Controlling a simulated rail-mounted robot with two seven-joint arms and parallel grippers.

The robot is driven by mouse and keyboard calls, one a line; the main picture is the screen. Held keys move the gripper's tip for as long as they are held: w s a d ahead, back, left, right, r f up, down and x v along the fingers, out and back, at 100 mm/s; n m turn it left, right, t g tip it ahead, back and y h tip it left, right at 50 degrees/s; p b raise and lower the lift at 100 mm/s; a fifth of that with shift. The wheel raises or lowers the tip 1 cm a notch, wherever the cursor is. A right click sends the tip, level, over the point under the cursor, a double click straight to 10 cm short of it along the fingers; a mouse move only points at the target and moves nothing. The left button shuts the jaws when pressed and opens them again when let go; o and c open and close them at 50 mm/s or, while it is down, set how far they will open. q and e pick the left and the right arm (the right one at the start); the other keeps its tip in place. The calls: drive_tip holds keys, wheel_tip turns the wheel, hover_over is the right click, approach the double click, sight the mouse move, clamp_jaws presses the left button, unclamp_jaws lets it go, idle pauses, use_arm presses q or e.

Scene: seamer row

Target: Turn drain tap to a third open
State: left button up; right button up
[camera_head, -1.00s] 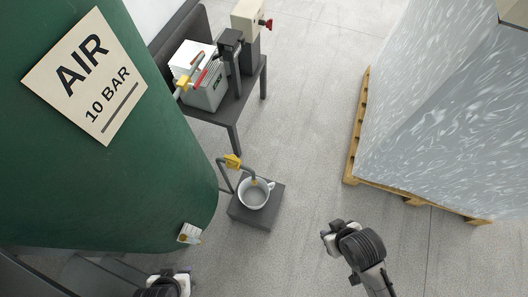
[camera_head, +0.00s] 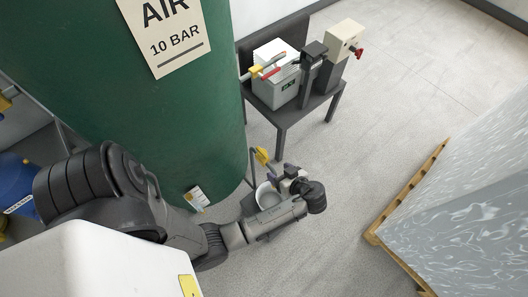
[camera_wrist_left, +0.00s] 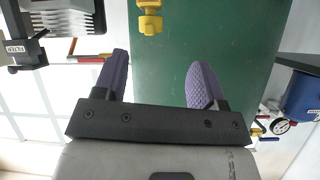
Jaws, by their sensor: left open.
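The yellow drain tap (camera_head: 262,155) sits on a grey pipe at the foot of the green tank (camera_head: 160,110). My right gripper is out of view.
A dark bench (camera_head: 290,112) behind holds a grey box (camera_head: 276,85), a red lever and a beige unit (camera_head: 346,38) with a red knob. A wrapped load on a wooden pallet (camera_head: 405,195) stands at right. Open floor lies between.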

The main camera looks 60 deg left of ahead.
sight(263, 153)
use_arm(q)
drive_tip(key=a+f, duration=0.1)
drive_tip(key=a, duration=0.3)
drive_tip(key=a+f+n+b, duration=0.1)
drive_tip(key=a, duration=0.3)
drive_tip(key=s+a+f+n+y, duration=0.1)
drive_tip(key=a+f, duration=0.1)
drive_tip(key=a, duration=0.2)
drive_tip(key=shift+g, duration=0.4)
drive_tip(key=c, duration=0.9)
